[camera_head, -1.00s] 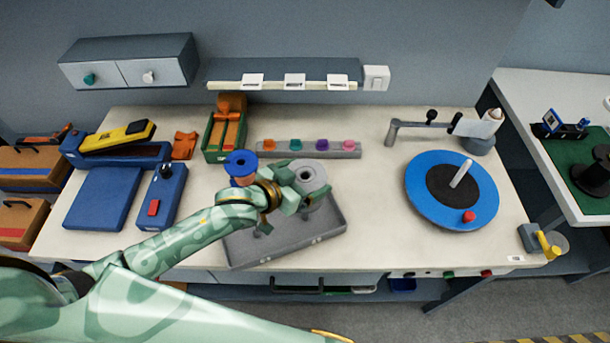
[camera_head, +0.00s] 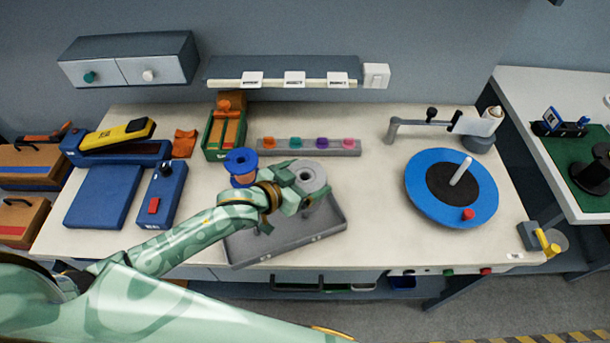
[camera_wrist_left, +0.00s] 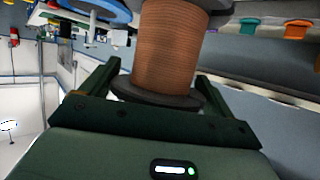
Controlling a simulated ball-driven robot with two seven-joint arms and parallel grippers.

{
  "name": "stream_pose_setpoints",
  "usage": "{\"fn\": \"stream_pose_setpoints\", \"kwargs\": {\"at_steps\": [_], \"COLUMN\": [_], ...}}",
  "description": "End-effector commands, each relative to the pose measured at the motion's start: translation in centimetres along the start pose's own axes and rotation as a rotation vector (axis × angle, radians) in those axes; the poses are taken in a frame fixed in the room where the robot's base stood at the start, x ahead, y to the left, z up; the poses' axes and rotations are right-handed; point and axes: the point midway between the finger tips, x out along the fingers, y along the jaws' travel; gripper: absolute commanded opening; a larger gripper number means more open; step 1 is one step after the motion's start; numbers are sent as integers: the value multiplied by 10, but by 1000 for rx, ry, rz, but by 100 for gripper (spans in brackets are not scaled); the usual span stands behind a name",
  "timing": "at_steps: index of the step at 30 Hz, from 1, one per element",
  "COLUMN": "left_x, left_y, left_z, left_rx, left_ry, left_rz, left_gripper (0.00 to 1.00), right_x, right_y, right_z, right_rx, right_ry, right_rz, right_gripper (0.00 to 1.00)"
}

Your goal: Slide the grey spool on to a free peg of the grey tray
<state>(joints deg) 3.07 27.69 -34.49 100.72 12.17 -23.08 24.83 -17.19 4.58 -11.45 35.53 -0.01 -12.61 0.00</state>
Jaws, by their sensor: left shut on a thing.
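The grey spool (camera_head: 312,174) has a grey flange with a dark centre hole, seen from above. My left gripper (camera_head: 300,189) is shut on it, over the back right part of the grey tray (camera_head: 318,238). In the left wrist view the spool's copper-coloured winding (camera_wrist_left: 170,45) and a dark flange sit between the fingers (camera_wrist_left: 160,80). The gripper and wrist hide part of the tray and its pegs. I cannot tell whether the spool touches a peg. A blue spool (camera_head: 240,160) with copper winding stands upright at the tray's back left. My right gripper is not in view.
A grey rail (camera_head: 345,148) with several coloured knobs lies behind the tray. A blue turntable disc (camera_head: 425,205) with an upright pin is at the right. Blue boxes (camera_head: 102,198) and a green box (camera_head: 213,145) stand at the left. The table between tray and turntable is clear.

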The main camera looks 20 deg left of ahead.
Motion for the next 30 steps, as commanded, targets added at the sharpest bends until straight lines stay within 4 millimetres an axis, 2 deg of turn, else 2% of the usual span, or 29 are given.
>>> {"fn": "stream_pose_setpoints", "kwargs": {"at_steps": [16, 30], "left_x": [7, 7], "left_y": [0, 0], "left_z": [14, 14], "left_rx": [-1, -1], "left_ry": [5, 5], "left_rz": [0, 0], "left_gripper": [42, 42], "right_x": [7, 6], "right_y": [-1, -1], "right_z": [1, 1], "right_rx": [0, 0], "right_ry": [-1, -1], "right_rz": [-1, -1], "right_gripper": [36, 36]}}
